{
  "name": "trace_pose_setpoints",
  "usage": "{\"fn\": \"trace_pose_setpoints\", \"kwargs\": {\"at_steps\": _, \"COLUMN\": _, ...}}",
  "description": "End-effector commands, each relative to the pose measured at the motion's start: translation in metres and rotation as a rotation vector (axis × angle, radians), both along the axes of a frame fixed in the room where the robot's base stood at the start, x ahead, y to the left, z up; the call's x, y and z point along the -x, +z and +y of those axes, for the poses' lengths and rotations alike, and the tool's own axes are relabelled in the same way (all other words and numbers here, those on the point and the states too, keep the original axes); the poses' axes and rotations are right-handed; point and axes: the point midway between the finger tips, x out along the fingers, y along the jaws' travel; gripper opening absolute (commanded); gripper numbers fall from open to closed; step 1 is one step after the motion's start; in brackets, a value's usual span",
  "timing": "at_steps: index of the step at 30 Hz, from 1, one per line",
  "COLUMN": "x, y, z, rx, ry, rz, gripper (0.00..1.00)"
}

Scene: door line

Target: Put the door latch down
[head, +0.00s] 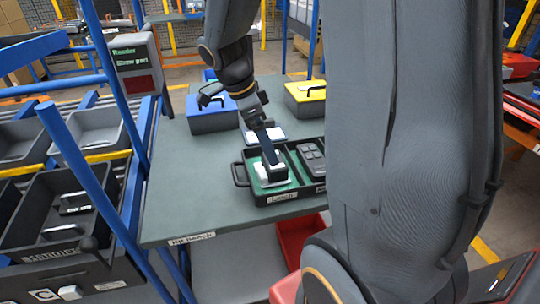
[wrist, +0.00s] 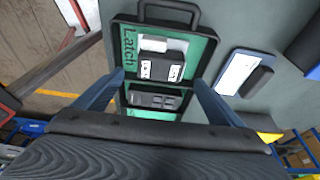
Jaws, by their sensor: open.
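The door latch, a white plate with a black block on it, lies in the green-lined compartment marked "Latch" of a black tray (head: 240,174). My gripper (head: 268,152) is over that compartment, pointing down. In the wrist view my gripper (wrist: 158,78) is open, its two fingers wide apart, one on each side of the latch; I cannot tell whether they touch anything. The tray stands on the grey bench (head: 180,200).
A grey part with buttons (head: 311,158) lies in the neighbouring tray compartment. Behind the tray are a white-topped item (head: 276,133), a blue box (head: 212,121) and a yellow-lidded box (head: 306,99). A reader post (head: 136,65) and bin rack stand left. The bench's left front is clear.

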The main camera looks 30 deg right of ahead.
Motion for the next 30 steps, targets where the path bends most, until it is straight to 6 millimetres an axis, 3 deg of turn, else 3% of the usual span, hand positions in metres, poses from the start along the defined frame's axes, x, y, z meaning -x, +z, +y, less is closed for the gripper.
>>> {"fn": "trace_pose_setpoints", "kwargs": {"at_steps": 3, "x": -0.003, "y": 0.019, "z": 0.007, "rx": 0.0, "ry": 0.002, "rz": -0.005, "gripper": 0.9}}
{"fn": "trace_pose_setpoints", "kwargs": {"at_steps": 9, "x": -0.004, "y": 0.036, "z": 0.012, "rx": 0.0, "ry": 0.0, "rz": -0.001, "gripper": 0.9}}
{"fn": "trace_pose_setpoints", "kwargs": {"at_steps": 30, "x": -0.004, "y": 0.039, "z": 0.013, "rx": 0.0, "ry": 0.0, "rz": 0.0, "gripper": 0.9}}
